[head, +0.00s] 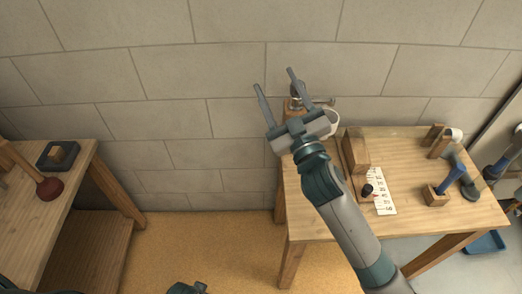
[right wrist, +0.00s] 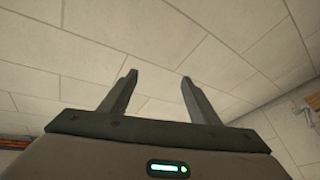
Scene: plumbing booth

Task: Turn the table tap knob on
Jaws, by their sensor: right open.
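My right gripper (head: 273,79) is open and empty, raised in front of the block wall. Its fingers point up and away from me in the head view. A small metallic fitting (head: 297,90), which looks like the tap, shows just right of the fingers at the table's back left corner. The gripper body partly hides it, and its knob is not clear. The right wrist view shows the open fingers (right wrist: 159,76) with only wall between them. A dark part of mine shows at the bottom edge of the head view, possibly the left gripper; its jaws cannot be made out.
The right-hand wooden table (head: 415,215) holds a dark knob-like piece (head: 367,190), a white marked card (head: 384,204) and a blue-handled tool (head: 449,178). A left bench (head: 55,215) holds a plunger (head: 49,187). Open floor (head: 220,245) lies between.

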